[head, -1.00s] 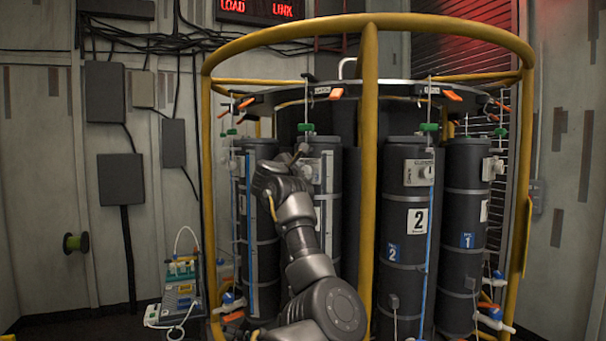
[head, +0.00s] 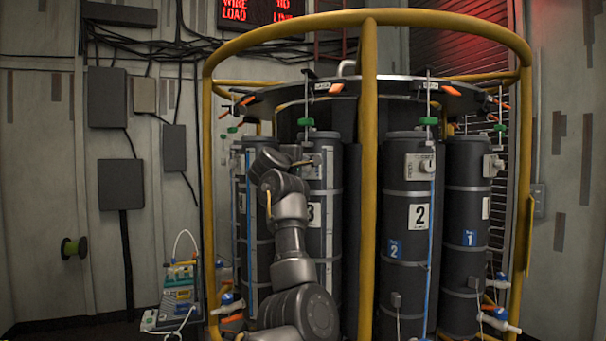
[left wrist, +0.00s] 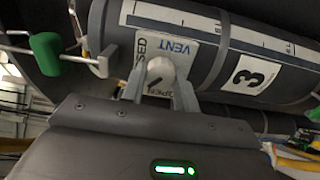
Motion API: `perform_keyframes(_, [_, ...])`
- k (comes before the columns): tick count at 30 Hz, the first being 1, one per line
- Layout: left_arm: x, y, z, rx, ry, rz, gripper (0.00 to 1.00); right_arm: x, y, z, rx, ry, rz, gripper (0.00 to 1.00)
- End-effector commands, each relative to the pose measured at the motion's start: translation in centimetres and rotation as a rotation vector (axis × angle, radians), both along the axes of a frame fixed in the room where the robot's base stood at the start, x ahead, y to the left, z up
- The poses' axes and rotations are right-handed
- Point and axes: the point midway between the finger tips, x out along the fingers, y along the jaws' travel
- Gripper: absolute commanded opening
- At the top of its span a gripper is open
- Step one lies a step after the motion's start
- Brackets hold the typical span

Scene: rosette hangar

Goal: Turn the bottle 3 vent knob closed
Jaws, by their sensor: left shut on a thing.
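Bottle 3 (head: 327,240) is a dark grey cylinder with a white number 3 label, partly hidden behind my left arm. In the left wrist view bottle 3 (left wrist: 215,68) lies across the top, with a white VENT plate (left wrist: 178,45) on it. The grey vent knob (left wrist: 159,74) sits on this plate, between the printed words for closed and open. My left gripper (left wrist: 160,82) is shut on the knob, one finger on each side. In the head view the left gripper (head: 306,163) is at the upper part of bottle 3. The knob's pointer direction is unclear. My right gripper is out of view.
A yellow cage frame (head: 369,200) surrounds the bottles, with one post right of my arm. Bottle 2 (head: 405,285) and bottle 1 (head: 462,285) stand to the right. A green fitting (left wrist: 46,54) is beside the gripper. Wall boxes and a small instrument cart (head: 178,295) are at left.

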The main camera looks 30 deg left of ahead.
Motion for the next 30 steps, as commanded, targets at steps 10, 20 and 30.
perform_keyframes(10, [0.0, 0.1, -0.2, 0.322, 0.06, 0.0, 0.07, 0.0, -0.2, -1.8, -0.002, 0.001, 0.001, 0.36])
perform_keyframes(20, [0.0, 0.0, -0.1, 0.608, 0.113, -0.001, 0.07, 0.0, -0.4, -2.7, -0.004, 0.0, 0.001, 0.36])
perform_keyframes(30, [0.0, -0.1, 0.1, 0.798, 0.147, -0.001, 0.07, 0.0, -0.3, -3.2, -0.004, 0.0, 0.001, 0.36])
